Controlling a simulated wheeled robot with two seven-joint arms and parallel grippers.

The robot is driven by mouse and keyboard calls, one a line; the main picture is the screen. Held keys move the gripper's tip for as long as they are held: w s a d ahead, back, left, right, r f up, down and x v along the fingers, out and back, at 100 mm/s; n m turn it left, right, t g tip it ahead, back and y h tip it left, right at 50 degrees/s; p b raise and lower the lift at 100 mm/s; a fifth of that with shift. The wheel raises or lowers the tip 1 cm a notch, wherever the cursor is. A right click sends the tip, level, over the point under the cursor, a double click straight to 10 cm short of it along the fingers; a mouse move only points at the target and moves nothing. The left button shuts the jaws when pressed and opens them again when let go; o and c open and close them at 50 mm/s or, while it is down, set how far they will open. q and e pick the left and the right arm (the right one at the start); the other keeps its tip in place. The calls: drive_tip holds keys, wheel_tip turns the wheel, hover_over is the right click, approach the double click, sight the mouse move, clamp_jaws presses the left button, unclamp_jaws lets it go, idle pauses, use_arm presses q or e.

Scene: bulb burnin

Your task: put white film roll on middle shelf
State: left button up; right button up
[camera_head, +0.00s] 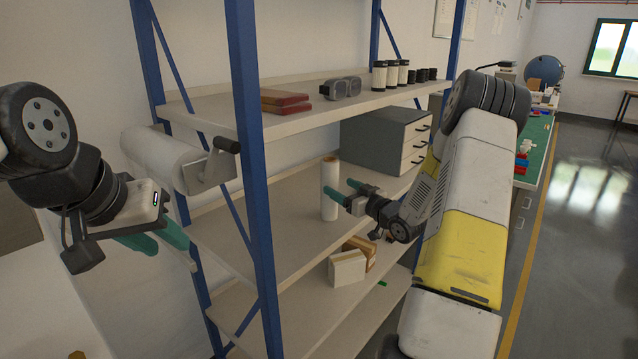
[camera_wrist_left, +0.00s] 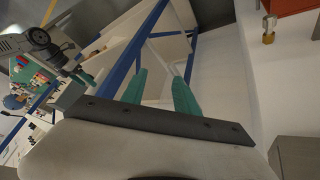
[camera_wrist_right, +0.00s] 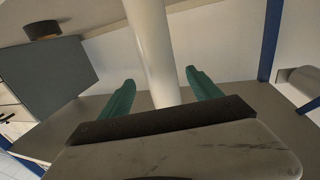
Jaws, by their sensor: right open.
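The white film roll (camera_head: 330,190) stands upright on the middle shelf (camera_head: 270,228) of the blue-posted rack, left of the grey drawer unit. My right gripper (camera_head: 347,190) is at the roll, coming in from the right. In the right wrist view, the white roll (camera_wrist_right: 152,50) rises between the two green fingers (camera_wrist_right: 160,95), with a gap on each side. The right gripper is open. My left gripper (camera_head: 165,238) is at the left, outside the rack. In the left wrist view its green fingers (camera_wrist_left: 158,90) are apart with nothing between them.
A grey drawer unit (camera_head: 375,140) stands right of the roll. The upper shelf holds red books (camera_head: 284,101), goggles (camera_head: 340,88) and several dark canisters (camera_head: 392,74). Boxes (camera_head: 347,268) sit on the lower shelf.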

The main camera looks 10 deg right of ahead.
drive_tip(key=s+r+m+g+h, duration=0.35)
drive_tip(key=s+r+h, duration=0.35)
drive_tip(key=s+r, duration=0.5)
drive_tip(key=s+a+r+g, duration=0.1)
drive_tip(key=s+a+g, duration=0.2)
drive_tip(key=s, duration=0.9)
drive_tip(key=s+a+g+y, duration=0.1)
drive_tip(key=s+a+g, duration=0.2)
drive_tip(key=s+a, duration=0.4)
drive_tip(key=s+m, duration=0.1)
drive_tip(key=s, duration=0.5)
drive_tip(key=shift+s+a+r+g+y, duration=0.15)
drive_tip(key=shift+r+g+y, duration=0.15)
drive_tip(key=shift+r+g, duration=0.05)
drive_tip(key=shift+a, duration=0.1)
